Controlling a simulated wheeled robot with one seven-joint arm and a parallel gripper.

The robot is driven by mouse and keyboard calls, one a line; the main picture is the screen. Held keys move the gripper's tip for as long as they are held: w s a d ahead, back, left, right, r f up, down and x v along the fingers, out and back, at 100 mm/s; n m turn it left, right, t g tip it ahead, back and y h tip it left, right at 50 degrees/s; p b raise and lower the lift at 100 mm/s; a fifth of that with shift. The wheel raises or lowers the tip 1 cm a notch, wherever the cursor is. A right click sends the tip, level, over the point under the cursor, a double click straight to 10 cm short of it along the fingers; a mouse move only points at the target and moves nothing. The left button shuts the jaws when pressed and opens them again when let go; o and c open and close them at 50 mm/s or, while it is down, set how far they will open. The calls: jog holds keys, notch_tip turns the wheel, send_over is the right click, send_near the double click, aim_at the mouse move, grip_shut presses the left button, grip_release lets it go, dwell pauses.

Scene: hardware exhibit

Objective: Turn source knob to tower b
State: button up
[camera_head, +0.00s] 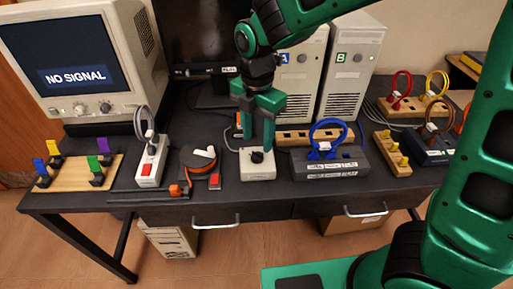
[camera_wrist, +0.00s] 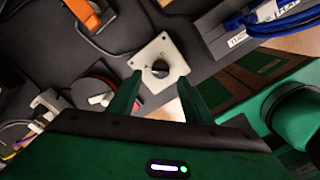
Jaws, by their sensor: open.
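The source knob is a black knob (camera_head: 257,156) on a small white box (camera_head: 258,171) on the dark desk; it also shows in the wrist view (camera_wrist: 160,69) on its white plate (camera_wrist: 163,52). My gripper (camera_head: 257,145) points down over the knob in the head view. In the wrist view my gripper (camera_wrist: 160,92) is open, its green fingers spread to either side of the knob, with the tips near the plate's edge; contact is not clear. Tower A (camera_head: 299,75) and tower B (camera_head: 349,65) stand at the back, labelled blue A and green B.
A dark box with a blue cable (camera_head: 329,165) is right of the knob box. An orange cable reel (camera_head: 198,160) and a white power strip with red switch (camera_head: 151,165) are left. A monitor reading NO SIGNAL (camera_head: 75,60) stands at the back left.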

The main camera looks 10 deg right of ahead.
aim_at(257, 152)
jog(key=shift+f, duration=2.7)
jog(key=shift+c, duration=0.4)
jog(key=c, duration=1)
